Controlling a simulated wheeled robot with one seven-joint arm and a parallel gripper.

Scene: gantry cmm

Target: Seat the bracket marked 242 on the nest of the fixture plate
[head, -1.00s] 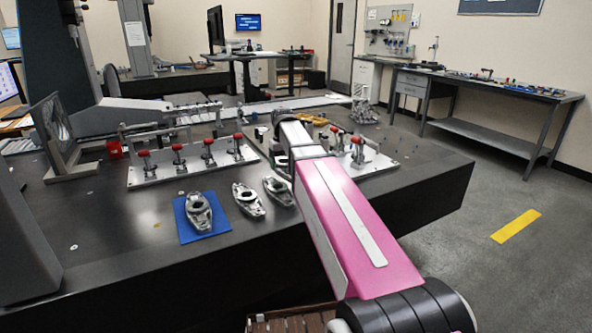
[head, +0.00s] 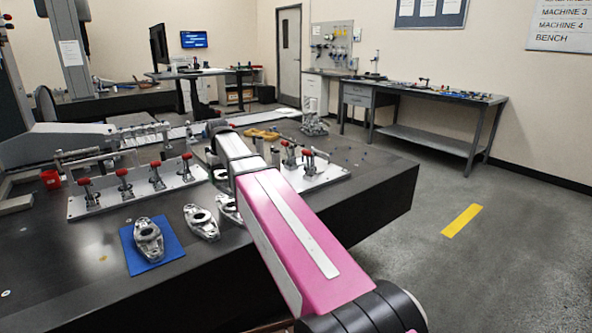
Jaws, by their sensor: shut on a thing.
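My arm (head: 290,235) reaches over the dark table, and its far end (head: 222,135) is beyond the row of brackets. My gripper's jaws and anything in them are hidden behind the arm. One grey metal bracket (head: 149,241) lies on a blue mat (head: 176,249). A second bracket (head: 201,222) lies on the bare table beside it. A third bracket (head: 226,207) is partly covered by my arm. The markings are too small to read. A pale plate with red-handled clamps (head: 92,207) stands behind the brackets. Another clamp plate (head: 325,176) shows right of my arm. I cannot make out the nest.
The upright red-handled clamps (head: 123,178) are obstacles beside my arm. Yellow parts (head: 262,133) lie farther back. The table's right end (head: 385,180) is bare, with open floor and a yellow stripe (head: 462,220) beyond.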

